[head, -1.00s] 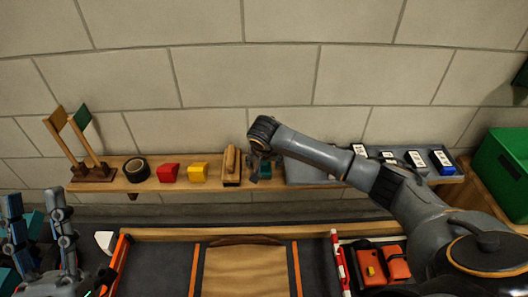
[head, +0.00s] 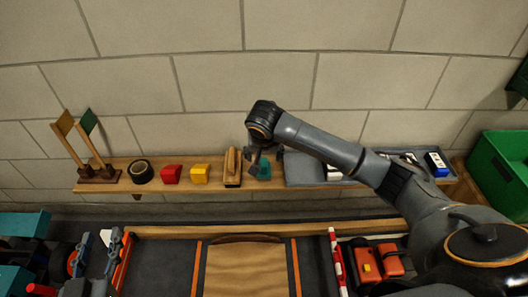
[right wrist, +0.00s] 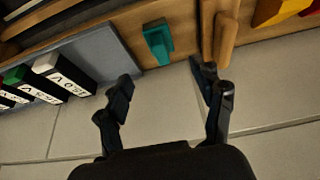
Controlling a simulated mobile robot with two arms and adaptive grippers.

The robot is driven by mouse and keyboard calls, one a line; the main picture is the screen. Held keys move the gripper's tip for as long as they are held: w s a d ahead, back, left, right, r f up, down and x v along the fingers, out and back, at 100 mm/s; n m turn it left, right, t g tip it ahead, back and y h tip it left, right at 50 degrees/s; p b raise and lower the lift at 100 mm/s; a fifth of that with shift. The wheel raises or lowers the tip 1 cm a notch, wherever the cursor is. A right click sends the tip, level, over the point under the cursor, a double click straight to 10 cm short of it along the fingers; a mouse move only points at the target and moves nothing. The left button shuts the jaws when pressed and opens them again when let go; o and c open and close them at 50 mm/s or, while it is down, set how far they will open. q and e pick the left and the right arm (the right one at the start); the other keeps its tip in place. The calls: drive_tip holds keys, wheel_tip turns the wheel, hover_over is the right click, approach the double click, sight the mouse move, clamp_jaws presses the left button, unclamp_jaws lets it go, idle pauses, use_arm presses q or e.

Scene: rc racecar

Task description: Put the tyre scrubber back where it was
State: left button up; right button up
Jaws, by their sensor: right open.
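A wooden block with a raised grip (head: 232,168), which looks like the tyre scrubber, lies on the wooden wall shelf; its edge shows in the right wrist view (right wrist: 216,28). A teal block (head: 265,170) is beside it on the shelf and shows whole in the right wrist view (right wrist: 158,42). My right gripper (head: 261,163) is at the shelf by the teal block. In the right wrist view its fingers (right wrist: 164,80) are spread and empty, with the teal block beyond the gap. My left gripper (head: 98,255) is low at the left, its fingers apart.
The shelf (head: 210,188) also bears a tape roll (head: 141,171), a red block (head: 171,174), a yellow block (head: 200,173) and two small flags on a stand. A grey tray (head: 300,170) with labelled boxes lies right of the teal block. A green crate (head: 500,165) stands far right.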

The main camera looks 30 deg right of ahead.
drive_tip(key=s+a+n+t+y, duration=0.3)
drive_tip(key=s+a+y, duration=0.1)
drive_tip(key=a, duration=0.5)
drive_tip(key=s+a+n+t+y, duration=0.2)
drive_tip(key=s+a+n+y, duration=0.15)
drive_tip(key=a, duration=0.65)
drive_tip(key=s+d+r+n+t+h, duration=0.1)
drive_tip(key=s+d+r+t, duration=0.5)
drive_tip(key=r, duration=0.3)
drive_tip(key=shift+s+r+t+h, duration=0.25)
drive_tip(key=shift+s+t+h, duration=0.1)
drive_tip(key=shift+s, duration=0.3)
drive_tip(key=shift+a, duration=0.1)
